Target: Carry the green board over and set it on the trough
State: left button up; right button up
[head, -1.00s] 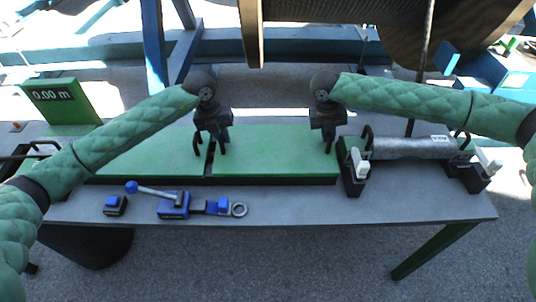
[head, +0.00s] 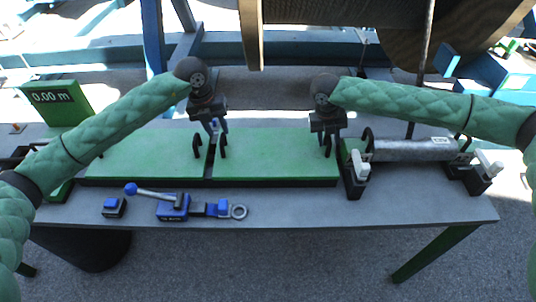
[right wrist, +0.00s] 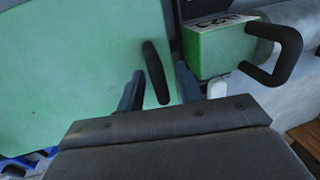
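The green board (head: 275,152) lies flat on the grey bench, with black loop handles near its left and right ends. My right gripper (head: 327,140) is low over the right handle. In the right wrist view its fingers (right wrist: 160,90) stand apart on either side of that handle (right wrist: 155,72), with gaps visible. My left gripper (head: 216,129) is just above the left handle (head: 222,146), tilted, its fingers seeming apart and holding nothing. A grey rounded length (head: 415,150) lies at the right between black end blocks; I cannot tell whether it is the trough.
Another green panel (head: 150,155) lies left of the board across a narrow gap, with its own handle close by. A blue lever clamp (head: 174,207) and small blue block (head: 114,207) lie in front.

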pick_arm(q)
notch_tip(320, 180, up, 6)
jog(key=a, duration=0.1)
jog(key=shift+a+r, duration=0.15)
jog(key=shift+r, duration=0.05)
pick_arm(e)
notch_tip(320, 180, up, 12)
jog(key=a, duration=0.2)
jog(key=shift+a+f, duration=0.15)
jog(key=shift+a, duration=0.05)
dwell(0.9)
